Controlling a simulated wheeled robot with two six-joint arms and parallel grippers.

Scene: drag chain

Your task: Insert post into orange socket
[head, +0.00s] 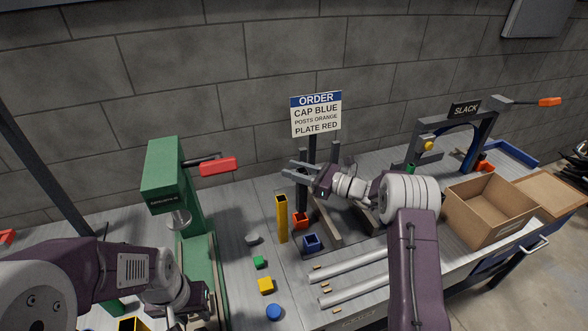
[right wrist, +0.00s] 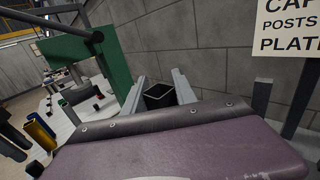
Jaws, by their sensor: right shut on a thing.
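The orange socket (head: 301,222) stands on the bench below the order sign. My right gripper (head: 300,176) reaches in from the right, above the socket, with its fingers on either side of a dark upright post (head: 302,199). In the right wrist view the post's black square hollow top (right wrist: 158,96) shows between the two fingers (right wrist: 160,88). The post's lower end meets the orange socket in the head view; how deep it sits I cannot tell. My left gripper (head: 195,300) is at the lower left, partly hidden by its own arm, with its fingers unclear.
A yellow post (head: 282,218) stands close left of the socket, and a blue socket (head: 311,243) just in front. A green press (head: 168,180) stands left, a cardboard box (head: 485,238) right. Small coloured pieces and silver rods (head: 350,265) lie on the bench.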

